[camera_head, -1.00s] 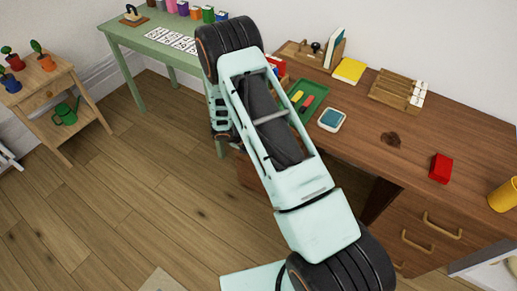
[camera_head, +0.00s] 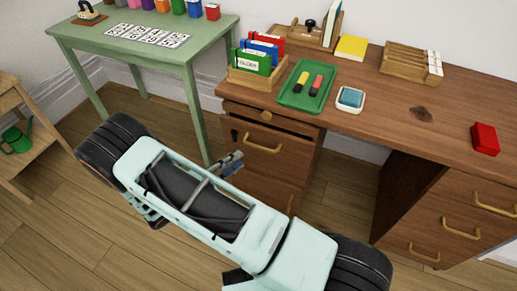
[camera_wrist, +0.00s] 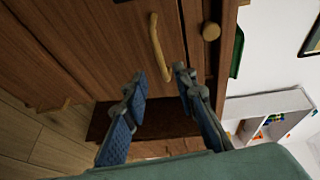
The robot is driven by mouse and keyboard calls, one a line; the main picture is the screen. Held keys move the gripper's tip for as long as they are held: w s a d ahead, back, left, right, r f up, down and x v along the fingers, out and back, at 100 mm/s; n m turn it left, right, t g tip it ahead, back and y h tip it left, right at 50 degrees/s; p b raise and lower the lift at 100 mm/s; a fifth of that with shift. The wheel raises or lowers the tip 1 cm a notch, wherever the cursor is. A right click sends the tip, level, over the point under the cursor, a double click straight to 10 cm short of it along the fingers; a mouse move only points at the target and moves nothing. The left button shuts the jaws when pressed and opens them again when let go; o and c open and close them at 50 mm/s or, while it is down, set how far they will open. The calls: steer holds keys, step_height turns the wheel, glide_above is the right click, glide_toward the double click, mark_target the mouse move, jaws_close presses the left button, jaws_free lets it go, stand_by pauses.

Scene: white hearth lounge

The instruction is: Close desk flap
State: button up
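The wooden desk (camera_head: 440,110) has a narrow front panel with a round knob (camera_head: 266,115) just under its top at the left; this seems to be the flap. It stands out slightly, with a dark gap below. The knob also shows in the wrist view (camera_wrist: 211,31). A drawer with a curved handle (camera_head: 263,148) sits directly below it. My gripper (camera_head: 232,164) is in front of the left drawer stack, lower than the knob and apart from it. In the wrist view my gripper (camera_wrist: 160,112) has its two blue-padded fingers spread, with nothing between them.
On the desktop are a green tray (camera_head: 296,98), a wooden box of folders (camera_head: 238,78), a blue-topped pad (camera_head: 350,98) and a red block (camera_head: 485,138). A green table (camera_head: 200,58) stands left of the desk.

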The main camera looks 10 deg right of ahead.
mark_target(259, 146)
steer(key=b+x, duration=0.1)
steer(key=x, duration=0.9)
steer(key=shift+w+d, duration=0.2)
steer(key=shift+d, duration=0.1)
steer(key=shift+f, duration=0.1)
jaws_close()
